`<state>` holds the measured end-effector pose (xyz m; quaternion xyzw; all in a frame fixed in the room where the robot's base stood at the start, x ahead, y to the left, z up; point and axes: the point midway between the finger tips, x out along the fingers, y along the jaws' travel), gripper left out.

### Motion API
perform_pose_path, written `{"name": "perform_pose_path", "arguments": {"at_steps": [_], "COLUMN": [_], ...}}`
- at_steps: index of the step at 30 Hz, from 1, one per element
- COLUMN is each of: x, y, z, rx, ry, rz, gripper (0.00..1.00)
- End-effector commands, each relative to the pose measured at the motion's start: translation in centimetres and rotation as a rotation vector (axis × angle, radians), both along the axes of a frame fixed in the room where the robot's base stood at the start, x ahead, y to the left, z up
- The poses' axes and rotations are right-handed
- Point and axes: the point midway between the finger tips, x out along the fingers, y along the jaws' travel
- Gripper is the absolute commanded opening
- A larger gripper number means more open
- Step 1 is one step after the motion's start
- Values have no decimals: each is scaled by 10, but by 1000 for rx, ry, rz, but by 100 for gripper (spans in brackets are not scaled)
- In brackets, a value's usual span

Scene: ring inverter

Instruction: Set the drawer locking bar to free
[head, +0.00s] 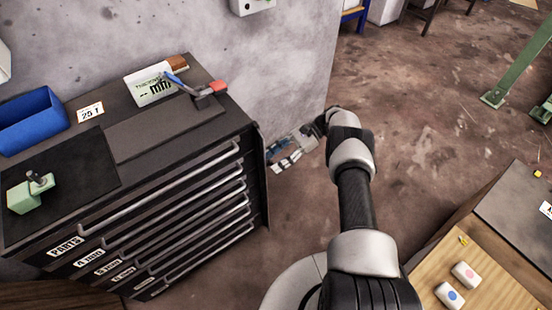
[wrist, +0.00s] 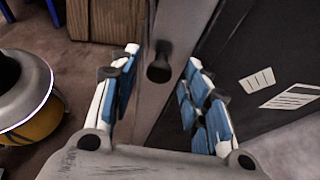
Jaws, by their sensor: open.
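The black drawer cabinet (head: 180,215) stands at the left in the head view. A narrow upright bar (head: 262,180) runs along its front right edge; I take it for the locking bar. In the wrist view the grey bar (wrist: 182,30) carries a dark round knob (wrist: 159,70). My gripper (head: 280,158) is beside the cabinet's right edge. In the wrist view my gripper (wrist: 161,62) is open, its blue-and-white fingers on either side of the knob with gaps showing. I cannot tell whether the fingertips reach as deep as the knob. The bar's free or locked setting is not readable.
On the cabinet top are a blue bin (head: 32,122), a green vice-like block (head: 30,192) and a red-ended tool (head: 207,93). A wooden bench (head: 500,285) stands at lower right.

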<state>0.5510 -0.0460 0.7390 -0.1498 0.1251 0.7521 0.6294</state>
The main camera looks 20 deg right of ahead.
Motion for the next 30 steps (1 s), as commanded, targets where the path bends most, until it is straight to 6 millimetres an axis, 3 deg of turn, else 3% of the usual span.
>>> {"name": "perform_pose_path", "arguments": {"at_steps": [8, 21, 30], "x": [0, 0, 0], "y": [0, 0, 0], "z": [7, 81, 100], "rx": [0, -1, 0], "ry": [0, -1, 1], "rz": [0, 0, 0], "gripper": [43, 43, 43]}}
